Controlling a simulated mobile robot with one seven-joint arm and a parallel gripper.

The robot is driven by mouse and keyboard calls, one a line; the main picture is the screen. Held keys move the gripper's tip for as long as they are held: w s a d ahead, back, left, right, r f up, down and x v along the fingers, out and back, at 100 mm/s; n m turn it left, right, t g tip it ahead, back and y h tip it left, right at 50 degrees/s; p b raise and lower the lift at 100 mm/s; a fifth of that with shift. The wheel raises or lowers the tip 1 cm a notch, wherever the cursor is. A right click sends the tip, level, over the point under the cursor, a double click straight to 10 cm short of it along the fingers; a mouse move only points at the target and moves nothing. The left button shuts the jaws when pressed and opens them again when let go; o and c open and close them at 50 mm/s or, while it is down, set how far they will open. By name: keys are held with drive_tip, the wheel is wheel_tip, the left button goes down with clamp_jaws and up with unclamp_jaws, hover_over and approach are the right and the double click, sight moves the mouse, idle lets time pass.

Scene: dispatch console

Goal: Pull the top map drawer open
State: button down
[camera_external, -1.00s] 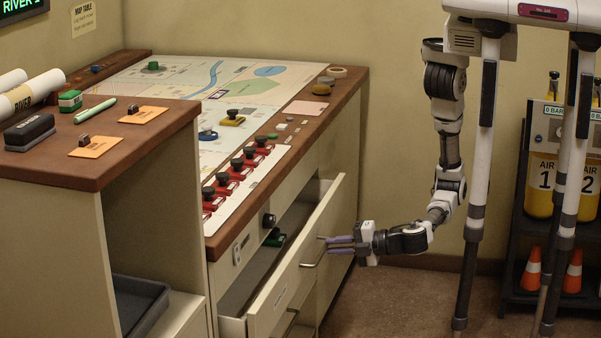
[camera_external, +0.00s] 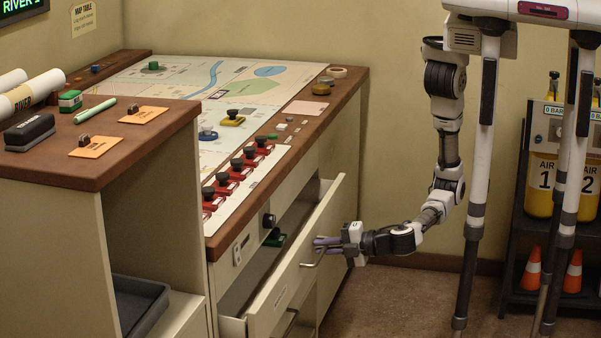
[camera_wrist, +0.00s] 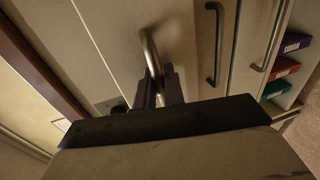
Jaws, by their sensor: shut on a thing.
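The top map drawer (camera_external: 285,282) of the map table stands partly open, its front pulled out from the cabinet. A bar handle (camera_external: 312,262) is on its front. My gripper (camera_external: 326,242) is at this handle from the right, its purple fingers reaching the drawer front. In the wrist view, the metal handle (camera_wrist: 150,52) runs down between the dark fingers of my gripper (camera_wrist: 160,88), which are shut on it. The far part of the handle shows beyond the fingertips. A green object (camera_external: 275,238) lies inside the open drawer.
A lower drawer with its own handle (camera_external: 291,322) is below. The map table top (camera_external: 358,82) holds several red stamp-like pieces (camera_external: 230,178) along its edge. A side counter (camera_external: 150,150) stands at left. Floor (camera_external: 400,305) in front is clear; a rack with cones (camera_external: 530,268) stands right.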

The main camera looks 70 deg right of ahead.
drive_tip(key=f+p+v, duration=0.1)
drive_tip(key=f+v, duration=0.1)
drive_tip(key=v, duration=1.1)
drive_tip(key=shift+s+f, duration=0.3)
drive_tip(key=shift+f, duration=0.1)
drive_tip(key=c, duration=1.9)
unclamp_jaws()
drive_tip(key=shift+r, duration=0.1)
